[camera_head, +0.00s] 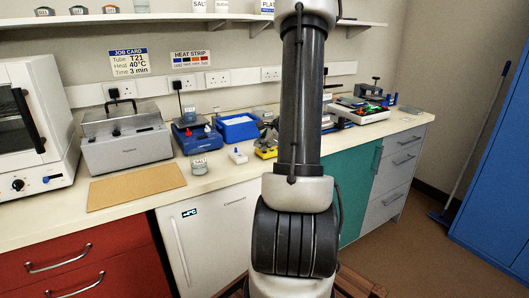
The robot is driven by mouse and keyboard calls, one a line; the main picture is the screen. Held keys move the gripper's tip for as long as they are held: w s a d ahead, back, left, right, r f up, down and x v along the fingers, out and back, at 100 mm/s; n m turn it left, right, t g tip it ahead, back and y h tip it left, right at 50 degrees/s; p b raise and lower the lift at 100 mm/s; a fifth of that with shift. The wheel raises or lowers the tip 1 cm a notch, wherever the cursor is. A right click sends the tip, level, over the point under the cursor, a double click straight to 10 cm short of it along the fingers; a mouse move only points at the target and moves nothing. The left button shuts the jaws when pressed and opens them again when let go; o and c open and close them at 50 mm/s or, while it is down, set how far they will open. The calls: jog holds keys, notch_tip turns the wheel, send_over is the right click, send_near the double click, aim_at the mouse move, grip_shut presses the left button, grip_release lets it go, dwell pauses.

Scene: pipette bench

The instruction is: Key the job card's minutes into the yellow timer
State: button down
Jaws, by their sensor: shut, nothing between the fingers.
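The job card (129,62) on the back wall reads Tube T21, Heat 40°C, Time 3 min. The yellow timer (263,153) lies on the bench near its front edge, left of my upright arm. My arm hides its right part, and its display and keys are too small to read. My gripper (267,141) shows as a dark grey shape just above and behind the timer, partly hidden by my arm. It is shut and holds nothing. I cannot tell whether its tips touch the timer.
A small white item (238,156) and a blue tray (237,128) are left of the timer. A blue device (197,137), a grey bath (124,138), a brown board (137,187) and a white oven (36,125) stand farther left.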

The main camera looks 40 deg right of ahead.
jog(key=shift+f, duration=0.1)
dwell(0.3)
jog(key=shift+r, duration=0.65)
notch_tip(320, 180, up, 6)
dwell(0.4)
dwell(0.8)
